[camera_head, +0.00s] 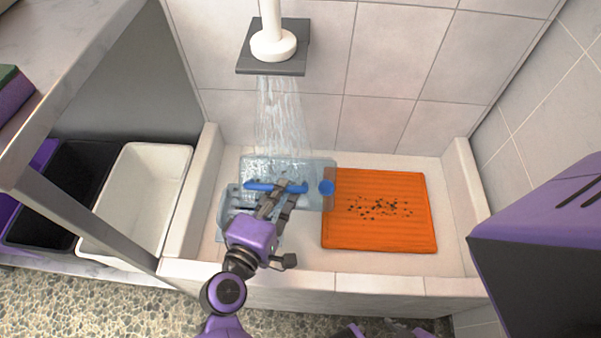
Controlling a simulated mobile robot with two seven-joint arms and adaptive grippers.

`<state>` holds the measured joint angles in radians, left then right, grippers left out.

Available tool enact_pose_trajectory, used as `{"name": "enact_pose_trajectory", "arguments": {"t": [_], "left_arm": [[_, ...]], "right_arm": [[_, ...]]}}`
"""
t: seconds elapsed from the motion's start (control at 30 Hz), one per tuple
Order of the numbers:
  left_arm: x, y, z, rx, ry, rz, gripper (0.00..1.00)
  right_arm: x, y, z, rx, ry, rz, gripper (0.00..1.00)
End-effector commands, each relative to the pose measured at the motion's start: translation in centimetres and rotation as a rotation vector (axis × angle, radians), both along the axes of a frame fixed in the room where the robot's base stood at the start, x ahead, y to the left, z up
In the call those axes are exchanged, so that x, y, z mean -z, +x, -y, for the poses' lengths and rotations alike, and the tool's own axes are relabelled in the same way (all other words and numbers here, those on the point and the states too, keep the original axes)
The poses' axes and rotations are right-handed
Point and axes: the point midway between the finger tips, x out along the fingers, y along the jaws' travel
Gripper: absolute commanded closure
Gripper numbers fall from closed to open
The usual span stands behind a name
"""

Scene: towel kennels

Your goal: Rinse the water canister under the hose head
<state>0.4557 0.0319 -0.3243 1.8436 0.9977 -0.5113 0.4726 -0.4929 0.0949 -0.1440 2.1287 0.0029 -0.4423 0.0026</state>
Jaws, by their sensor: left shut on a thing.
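The water canister (318,172) is clear and boxy with a blue handle bar and a blue cap (326,187) at its right end. It is on its side over the left part of the wash basin, and its right end overlaps the orange mat in the picture. My left gripper (285,192) is shut on the blue handle. The hose head (273,45) is white on a dark square plate at the back wall. Water (282,115) streams down from it onto the canister. My right gripper is not in view.
An orange mat (422,225) with dark specks lies in the basin's right half. The basin has a raised tiled rim (385,286). A white bin (142,160) and a black bin (80,165) stand at the left, below a counter (70,60). A clear rack-like object (227,204) lies under the canister.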

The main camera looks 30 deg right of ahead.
Motion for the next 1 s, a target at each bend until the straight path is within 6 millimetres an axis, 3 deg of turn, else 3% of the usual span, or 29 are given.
{"name": "enact_pose_trajectory", "arguments": {"t": [1.0], "left_arm": [[-0.1, 8.3, 5.7, 0.000, -0.002, 0.002, 1.00]], "right_arm": [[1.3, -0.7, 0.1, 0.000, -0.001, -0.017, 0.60]]}}
